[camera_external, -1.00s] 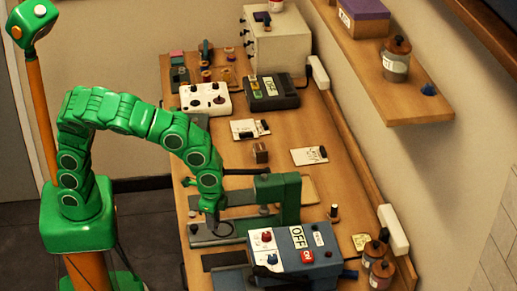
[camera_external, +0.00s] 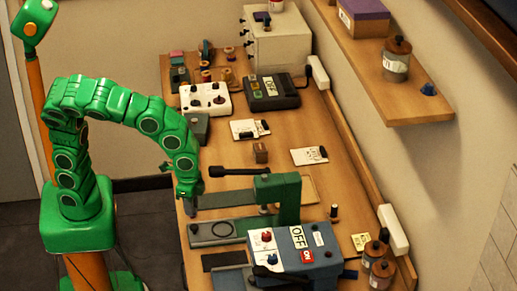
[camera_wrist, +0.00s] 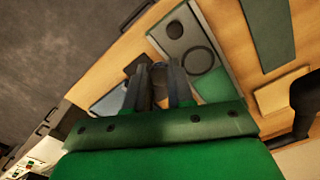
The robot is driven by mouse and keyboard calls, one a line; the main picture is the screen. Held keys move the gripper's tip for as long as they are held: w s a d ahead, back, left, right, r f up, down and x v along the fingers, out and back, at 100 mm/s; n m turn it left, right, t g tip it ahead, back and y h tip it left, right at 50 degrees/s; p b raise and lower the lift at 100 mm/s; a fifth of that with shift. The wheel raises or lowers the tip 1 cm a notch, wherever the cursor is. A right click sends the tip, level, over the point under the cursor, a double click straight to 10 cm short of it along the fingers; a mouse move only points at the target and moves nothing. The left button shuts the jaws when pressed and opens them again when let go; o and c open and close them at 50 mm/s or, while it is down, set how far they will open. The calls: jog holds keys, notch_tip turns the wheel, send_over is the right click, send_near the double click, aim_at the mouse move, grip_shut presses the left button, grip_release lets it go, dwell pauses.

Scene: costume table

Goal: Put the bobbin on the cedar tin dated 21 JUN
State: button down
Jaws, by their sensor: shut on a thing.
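My gripper (camera_external: 191,209) hangs at the table's left edge, by the green press. In the wrist view its two dark fingers (camera_wrist: 160,72) are close together on a small thing mostly hidden between them; I cannot make out whether it is the bobbin. Several small spools (camera_external: 227,74) stand at the far end of the table. No date reads as 21 JUN, so I cannot pick out the cedar tin. Candidate lidded containers are two reddish jars (camera_external: 374,254) at the near right and a labelled jar (camera_external: 396,66) on the shelf.
The green press (camera_external: 278,195) has a black lever (camera_external: 238,171) reaching toward my arm and a grey base plate with a ring (camera_external: 222,229). A blue-grey box marked OFF (camera_external: 305,262) stands nearer. A small brown block (camera_external: 260,152) and paper cards (camera_external: 309,156) lie mid-table.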

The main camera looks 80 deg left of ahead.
notch_tip(320, 180, up, 10)
jog(key=w+a, duration=0.5)
jog(key=a, duration=0.7)
jog(key=w+a, duration=0.5)
jog(key=a, duration=0.7)
jog(key=w+a, duration=0.5)
jog(key=a, duration=0.7)
send_over(259, 146)
jog(key=shift+d+f, duration=0.1)
jog(key=shift+f, duration=9.1)
jog(key=shift+f, duration=0.15)
